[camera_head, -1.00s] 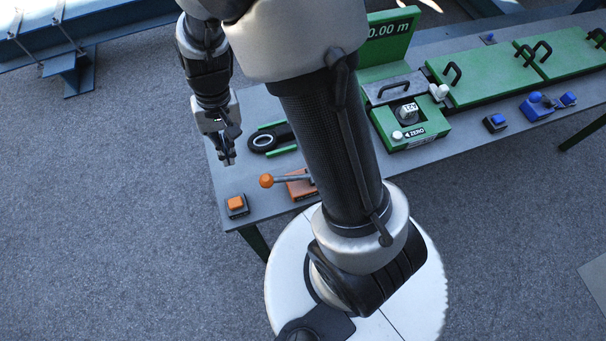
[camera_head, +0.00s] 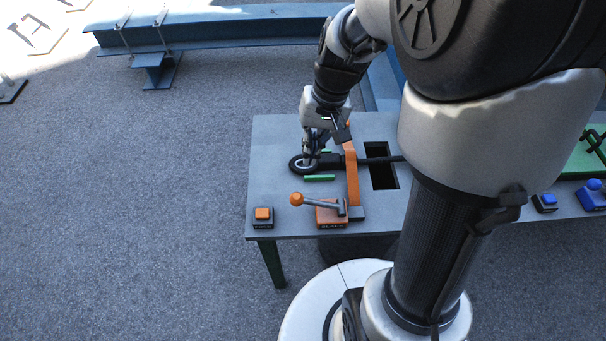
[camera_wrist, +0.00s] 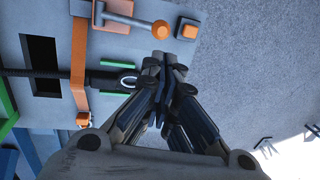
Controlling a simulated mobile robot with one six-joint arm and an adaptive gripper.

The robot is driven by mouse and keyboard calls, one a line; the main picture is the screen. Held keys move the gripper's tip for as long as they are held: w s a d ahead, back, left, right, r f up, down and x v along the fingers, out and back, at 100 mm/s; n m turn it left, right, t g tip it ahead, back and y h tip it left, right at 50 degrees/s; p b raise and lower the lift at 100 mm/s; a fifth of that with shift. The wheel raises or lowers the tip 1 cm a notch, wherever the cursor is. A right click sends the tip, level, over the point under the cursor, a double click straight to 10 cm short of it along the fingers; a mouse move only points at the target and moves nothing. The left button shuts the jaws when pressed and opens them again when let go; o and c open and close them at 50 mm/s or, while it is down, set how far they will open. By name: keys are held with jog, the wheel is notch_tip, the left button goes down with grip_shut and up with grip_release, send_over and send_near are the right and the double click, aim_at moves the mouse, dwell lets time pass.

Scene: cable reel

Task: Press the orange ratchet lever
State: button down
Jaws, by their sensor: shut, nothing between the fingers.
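The lever has an orange ball knob (camera_head: 297,199) on a grey rod, mounted on an orange block (camera_head: 332,214) near the table's front edge. In the wrist view, its knob (camera_wrist: 160,29) and rod show at the top, just above the fingertips in the picture. An orange bar (camera_head: 352,180) crosses the black cable (camera_head: 378,160) behind the block. My gripper (camera_head: 312,156) points down over the cable's ringed end (camera_head: 300,165), apart from the lever. Its fingers are shut and empty in the wrist view (camera_wrist: 170,60). Whether they touch the ring is unclear.
An orange push button (camera_head: 263,214) sits at the front left table corner. Green rails (camera_head: 320,178) flank the cable end, and a dark rectangular opening (camera_head: 381,165) lies to its right. Blue controls (camera_head: 593,190) stand far right. My arm hides the middle of the table.

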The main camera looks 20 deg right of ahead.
jog(key=a+f+b, duration=0.1)
jog(key=f, duration=0.3)
jog(key=f+b, duration=0.2)
jog(key=f, duration=0.3)
jog(key=a+f+b, duration=0.1)
jog(key=f+b, duration=0.1)
jog(key=f, duration=0.2)
jog(key=shift+w+a+f, duration=0.1)
jog(key=shift+a+f, duration=0.1)
jog(key=shift+a, duration=0.15)
jog(key=shift+a+f+h+p, duration=0.25)
jog(key=shift+a+h+p, duration=0.1)
jog(key=shift+p, duration=0.45)
notch_tip(320, 180, down, 6)
jog(key=a+b, duration=0.1)
jog(key=a, duration=0.1)
jog(key=shift+w+a+r, duration=0.2)
jog(key=shift+w+a, duration=0.1)
jog(key=shift+w, duration=0.15)
jog(key=shift+h, duration=0.25)
notch_tip(320, 180, up, 14)
jog(key=w+a+p, duration=0.1)
jog(key=a+p, duration=0.1)
jog(key=p, duration=0.4)
jog(key=shift+w+a, duration=0.2)
jog(key=shift+w, duration=0.1)
